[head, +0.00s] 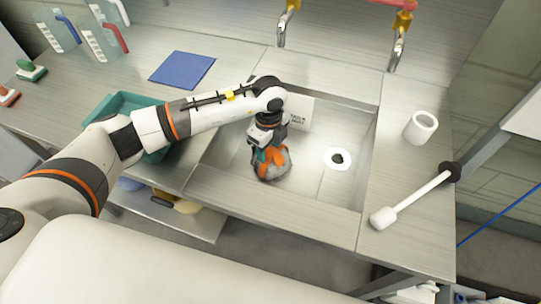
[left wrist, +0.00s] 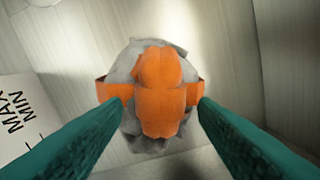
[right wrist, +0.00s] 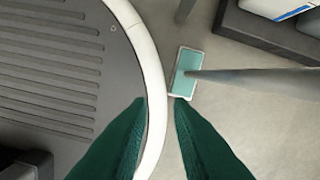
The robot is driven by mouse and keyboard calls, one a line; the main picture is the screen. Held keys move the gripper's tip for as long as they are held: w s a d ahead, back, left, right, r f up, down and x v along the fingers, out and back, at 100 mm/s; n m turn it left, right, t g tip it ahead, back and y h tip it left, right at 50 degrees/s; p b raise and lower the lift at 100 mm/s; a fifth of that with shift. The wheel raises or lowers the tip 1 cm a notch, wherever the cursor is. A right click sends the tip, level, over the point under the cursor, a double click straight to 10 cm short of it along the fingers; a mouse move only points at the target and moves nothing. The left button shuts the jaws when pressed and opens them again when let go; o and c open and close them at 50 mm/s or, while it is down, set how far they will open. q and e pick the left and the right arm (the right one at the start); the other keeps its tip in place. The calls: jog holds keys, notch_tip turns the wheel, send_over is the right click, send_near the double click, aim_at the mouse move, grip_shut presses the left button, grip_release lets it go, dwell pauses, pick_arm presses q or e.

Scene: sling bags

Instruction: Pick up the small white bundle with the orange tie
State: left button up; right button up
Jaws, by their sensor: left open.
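The small bundle (head: 271,172) is a greyish-white crumpled bag with an orange tie. It sits in the metal sink (head: 230,186), below my left gripper (head: 264,147). In the left wrist view the orange tie (left wrist: 160,90) faces the camera, with orange loops out to both sides. My left gripper (left wrist: 162,103) is open. Its teal fingertips stand on either side of the tie, close to the side loops; whether they touch cannot be told. My right gripper (right wrist: 161,100) has a gap between its fingers and nothing in it, over the floor.
A white card with "MAX MIN" print (left wrist: 22,112) is on the sink wall beside the bundle. A white-ringed drain (head: 338,159) lies to the right. A toilet brush (head: 412,200) and white cup (head: 420,127) are on the right counter. A teal bin (head: 112,106) is at left.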

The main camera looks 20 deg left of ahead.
pick_arm(q)
grip_shut()
dwell(0.3)
